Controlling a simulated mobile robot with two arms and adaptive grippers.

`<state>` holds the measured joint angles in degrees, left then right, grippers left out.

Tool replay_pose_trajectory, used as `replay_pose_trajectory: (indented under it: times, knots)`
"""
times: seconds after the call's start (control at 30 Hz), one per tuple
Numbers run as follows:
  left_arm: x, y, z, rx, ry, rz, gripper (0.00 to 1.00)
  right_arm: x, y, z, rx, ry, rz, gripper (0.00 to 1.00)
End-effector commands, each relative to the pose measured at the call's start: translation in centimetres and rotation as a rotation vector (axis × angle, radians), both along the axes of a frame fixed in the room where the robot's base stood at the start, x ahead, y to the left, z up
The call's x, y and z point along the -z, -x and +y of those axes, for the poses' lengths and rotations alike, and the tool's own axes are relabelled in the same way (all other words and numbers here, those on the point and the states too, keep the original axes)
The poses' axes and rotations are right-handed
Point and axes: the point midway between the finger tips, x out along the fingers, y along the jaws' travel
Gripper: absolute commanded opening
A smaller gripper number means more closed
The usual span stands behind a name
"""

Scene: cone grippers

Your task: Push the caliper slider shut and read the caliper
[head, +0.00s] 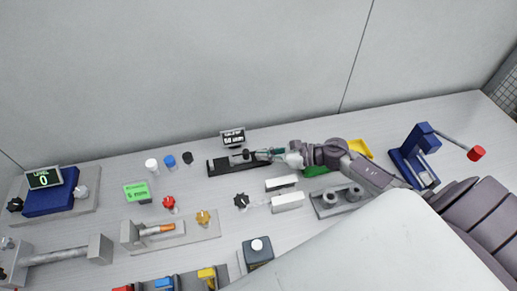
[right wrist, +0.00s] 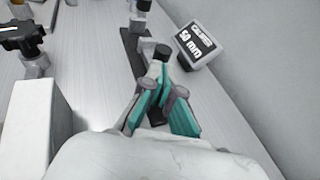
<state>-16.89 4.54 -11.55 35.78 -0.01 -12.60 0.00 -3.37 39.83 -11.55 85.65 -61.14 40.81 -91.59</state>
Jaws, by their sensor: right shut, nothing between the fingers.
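The caliper (head: 217,165) is a dark bar lying along the back of the table; its bar also shows in the right wrist view (right wrist: 131,47). A dark round knob (right wrist: 162,51), apparently on the slider, is just beyond my fingertips. My right gripper (head: 262,155) reaches in from the right over the bar's right part. In the right wrist view its teal-padded fingers (right wrist: 158,72) are shut and empty. Contact with the slider cannot be told. My left gripper is out of view.
White, blue and black knobs (head: 170,161) stand left of the caliper. A black star knob (head: 241,201) and white blocks (head: 287,201) are in front. A blue press-like device (head: 414,150) with a red-ended lever stands right. The wall is close behind.

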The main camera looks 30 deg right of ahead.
Motion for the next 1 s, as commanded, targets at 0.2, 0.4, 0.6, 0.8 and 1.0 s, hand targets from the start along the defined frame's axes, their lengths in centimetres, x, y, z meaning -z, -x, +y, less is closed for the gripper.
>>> replay_pose_trajectory:
  times: [0.2, 0.4, 0.6, 0.8, 1.0]
  knots:
    - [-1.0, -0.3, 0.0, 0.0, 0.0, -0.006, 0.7, 0.0, -1.1, 1.2, 0.0, 0.0, 0.001, 0.0]
    - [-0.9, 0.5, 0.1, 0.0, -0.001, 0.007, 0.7, 0.1, -1.2, 1.4, 0.0, 0.0, 0.001, 0.0]
    - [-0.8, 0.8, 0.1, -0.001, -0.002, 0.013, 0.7, 0.1, -1.3, 1.7, -0.001, 0.001, 0.001, 0.0]
    - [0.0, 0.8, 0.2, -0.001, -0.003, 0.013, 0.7, 0.1, -2.2, 5.1, -0.002, -0.002, -0.002, 0.0]
    - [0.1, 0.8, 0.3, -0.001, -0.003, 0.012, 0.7, 0.1, -2.7, 7.0, 0.0, 0.0, 0.0, 0.0]
